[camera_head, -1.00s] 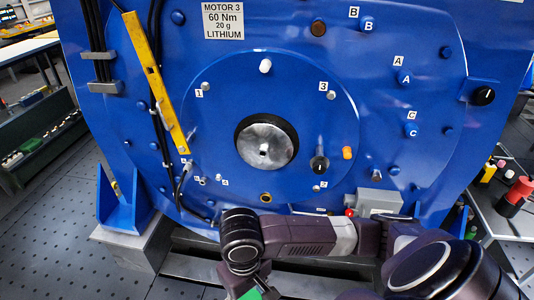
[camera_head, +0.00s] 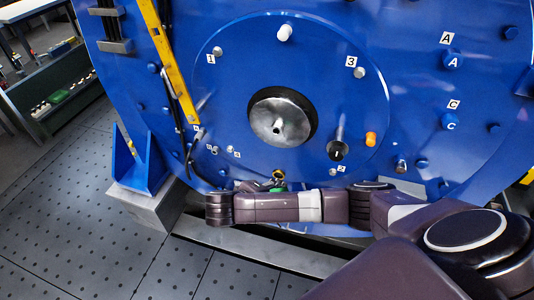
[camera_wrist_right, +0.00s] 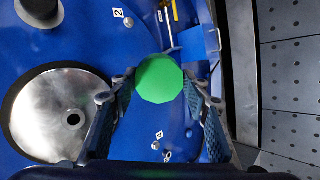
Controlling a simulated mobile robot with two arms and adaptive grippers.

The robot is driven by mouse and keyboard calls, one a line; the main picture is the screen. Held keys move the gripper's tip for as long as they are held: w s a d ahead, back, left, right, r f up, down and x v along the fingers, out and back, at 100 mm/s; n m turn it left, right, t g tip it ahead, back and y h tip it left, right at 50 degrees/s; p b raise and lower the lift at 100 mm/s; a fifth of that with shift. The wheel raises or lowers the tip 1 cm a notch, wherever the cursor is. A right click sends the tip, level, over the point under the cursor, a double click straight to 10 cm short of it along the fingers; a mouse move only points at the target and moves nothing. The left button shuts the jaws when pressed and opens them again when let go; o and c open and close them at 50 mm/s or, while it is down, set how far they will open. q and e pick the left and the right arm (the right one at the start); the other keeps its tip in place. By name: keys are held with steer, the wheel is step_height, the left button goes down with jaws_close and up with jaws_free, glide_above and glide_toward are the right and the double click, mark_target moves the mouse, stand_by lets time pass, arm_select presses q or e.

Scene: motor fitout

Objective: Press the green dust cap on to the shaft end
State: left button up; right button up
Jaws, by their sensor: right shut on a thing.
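The green dust cap (camera_wrist_right: 159,78) is a bright green, many-sided disc between the fingertips of my right gripper (camera_wrist_right: 155,84). The gripper is shut on it. The shaft end (camera_wrist_right: 73,120) is a silver round face with a small central hole, left of the cap in the right wrist view and apart from it. In the head view the shaft end (camera_head: 278,125) sits in a dark ring on the blue motor. My left gripper is not in view.
The blue motor face (camera_head: 225,85) carries several studs, a dark knob (camera_head: 338,150) and an orange plug (camera_head: 370,139) right of the shaft. A yellow bar (camera_head: 168,60) and cables run down its left. The motor face between the right gripper and shaft end looks clear.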

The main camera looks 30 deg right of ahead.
steer(key=w+d+r+n+t+h, duration=0.2)
steer(key=w+d+r+t+h, duration=0.1)
steer(key=w+t, duration=0.1)
steer(key=n+t+h, duration=0.1)
steer(key=n+t, duration=0.1)
steer(key=t, duration=0.3)
glide_toward(276, 135)
steer(key=r, duration=0.1)
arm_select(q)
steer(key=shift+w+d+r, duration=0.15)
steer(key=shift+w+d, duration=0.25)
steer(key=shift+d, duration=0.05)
arm_select(e)
steer(key=shift+a+r, duration=0.2)
steer(key=shift+a, duration=0.1)
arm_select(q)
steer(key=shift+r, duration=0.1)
arm_select(e)
steer(key=shift+g, duration=0.4)
